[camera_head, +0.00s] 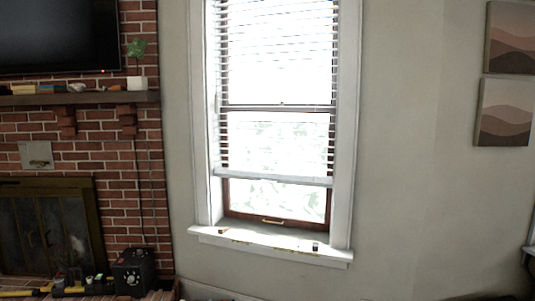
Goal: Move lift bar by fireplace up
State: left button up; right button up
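The white bottom bar of the window blind (275,178) hangs across the lower part of the window, to the right of the brick fireplace (45,235). It looks close to level, with blind slats above it. Below it, bare glass shows, then the brown window frame with a small brass-coloured handle (272,221) at its bottom. I cannot tell whether the task's lift bar is the blind's bar or this handle. Neither of my grippers shows in the head view.
A white window sill (270,245) juts out below, with small objects on it. A black box (133,271) with knobs and yellow-and-black items (72,289) sit low at the left. A mantel shelf (80,98) holds a plant. The wall right of the window is bare below two pictures.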

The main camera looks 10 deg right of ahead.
aim_at(221, 175)
jog(key=i, duration=0.75)
jog(key=i+u, duration=0.15)
jog(key=i, duration=0.65)
jog(key=i+l, duration=0.1)
jog(key=i, duration=0.65)
jog(key=i+l+u, duration=0.15)
jog(key=i, duration=0.6)
